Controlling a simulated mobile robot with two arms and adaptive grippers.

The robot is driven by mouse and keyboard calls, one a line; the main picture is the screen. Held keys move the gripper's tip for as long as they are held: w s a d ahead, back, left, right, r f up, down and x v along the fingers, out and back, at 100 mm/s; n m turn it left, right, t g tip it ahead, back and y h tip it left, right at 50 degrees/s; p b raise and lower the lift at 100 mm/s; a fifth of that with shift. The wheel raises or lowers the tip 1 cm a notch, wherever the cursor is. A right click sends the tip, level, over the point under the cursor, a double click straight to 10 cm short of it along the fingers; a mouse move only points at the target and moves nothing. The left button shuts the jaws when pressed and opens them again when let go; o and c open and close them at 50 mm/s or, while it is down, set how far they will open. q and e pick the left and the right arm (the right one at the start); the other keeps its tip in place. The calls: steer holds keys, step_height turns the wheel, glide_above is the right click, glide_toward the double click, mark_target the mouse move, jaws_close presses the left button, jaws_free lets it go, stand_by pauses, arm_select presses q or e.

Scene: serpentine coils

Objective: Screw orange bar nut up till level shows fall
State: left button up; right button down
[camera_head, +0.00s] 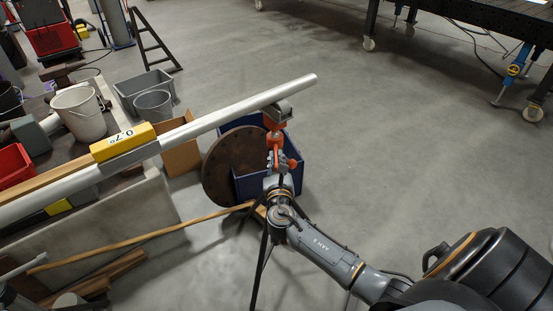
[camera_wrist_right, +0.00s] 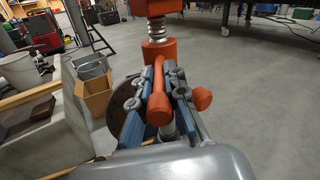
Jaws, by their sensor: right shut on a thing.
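The orange bar nut (camera_head: 274,140) sits on the screw of a pipe stand, below the grey support head (camera_head: 279,109). In the right wrist view its orange bar (camera_wrist_right: 158,107) lies between my fingers, with a round orange end (camera_wrist_right: 202,98) out to the right. My right gripper (camera_head: 277,168) is shut on the bar nut from below and in front. A long silver pipe (camera_head: 230,112) slopes up to the right and passes over the support head. A yellow level (camera_head: 123,141) sits on the pipe and shows 0.7°.
The stand's dark legs (camera_head: 260,258) spread beneath my right arm. A brown round disc (camera_head: 222,168) and a blue bin (camera_head: 250,185) are close behind the stand. A wooden strip (camera_head: 140,238) lies at the left. Open floor (camera_head: 400,150) is on the right.

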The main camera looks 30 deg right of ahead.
steer(key=shift+w+a+m+g+h, duration=0.4)
steer(key=shift+a+m+g+h, duration=0.1)
steer(key=shift+m+g+h, duration=0.5)
steer(key=shift+w+a+m+g+h, duration=0.45)
steer(key=shift+m+g+h, duration=0.3)
steer(key=shift+h, duration=0.35)
steer(key=c, duration=1.4)
jaws_free()
steer(key=shift+o, duration=0.2)
steer(key=shift+s+a, duration=0.1)
steer(key=shift+a, duration=0.05)
steer(key=v, duration=1.1)
steer(key=shift+s+a, duration=0.25)
steer(key=shift+s, duration=0.1)
